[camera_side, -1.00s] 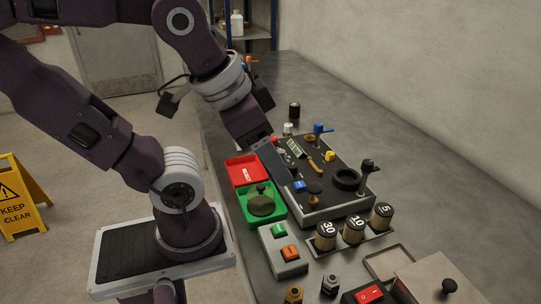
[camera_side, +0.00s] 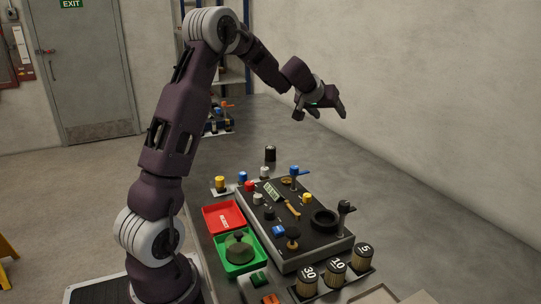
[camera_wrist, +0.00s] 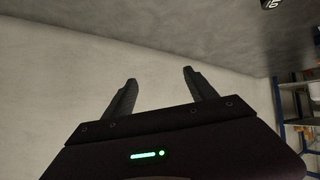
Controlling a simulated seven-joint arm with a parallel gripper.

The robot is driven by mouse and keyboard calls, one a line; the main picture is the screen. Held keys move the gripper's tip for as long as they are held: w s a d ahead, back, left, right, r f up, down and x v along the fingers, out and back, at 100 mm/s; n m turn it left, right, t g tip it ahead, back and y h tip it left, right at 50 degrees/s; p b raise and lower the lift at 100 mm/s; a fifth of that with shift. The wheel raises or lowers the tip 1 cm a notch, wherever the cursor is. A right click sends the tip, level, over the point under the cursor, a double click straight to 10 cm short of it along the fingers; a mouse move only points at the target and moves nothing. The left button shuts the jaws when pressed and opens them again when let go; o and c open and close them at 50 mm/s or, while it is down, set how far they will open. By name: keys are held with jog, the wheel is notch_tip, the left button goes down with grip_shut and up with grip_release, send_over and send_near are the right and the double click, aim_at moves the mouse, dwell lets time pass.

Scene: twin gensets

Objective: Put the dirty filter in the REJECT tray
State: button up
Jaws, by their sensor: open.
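The red REJECT tray (camera_side: 224,216) lies flat and empty at the left of the bench. Three ribbed canisters marked 30 (camera_side: 308,282), 10 (camera_side: 335,273) and 5 (camera_side: 363,258) stand in a holder at the front right. I cannot tell which thing is the dirty filter. My gripper (camera_side: 321,112) is raised high above the far part of the bench, well away from the tray and canisters. Its fingers are apart and empty, as the wrist view (camera_wrist: 159,80) also shows, with only wall and grey surface beyond them.
A green tray (camera_side: 259,262) holding a round olive piece sits in front of the red tray. A dark panel (camera_side: 262,228) with knobs, levers and a black ring is right of both. A black cylinder (camera_side: 270,153) stands behind.

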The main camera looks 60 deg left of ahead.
jog(key=s+a+f+n+g+y, duration=0.2)
jog(key=a+f, duration=0.5)
jog(key=a, duration=0.4)
jog(key=n+g+y, duration=0.1)
jog(key=n+g, duration=0.2)
send_near(270, 149)
jog(key=x, duration=0.2)
jog(key=w+x, duration=0.1)
jog(key=x, duration=0.2)
jog(key=shift+r, duration=0.25)
jog(key=x, duration=0.4)
jog(key=s+x, duration=0.1)
jog(key=x, duration=0.2)
jog(key=shift+f, duration=0.3)
jog(key=shift+r, duration=0.1)
grip_shut()
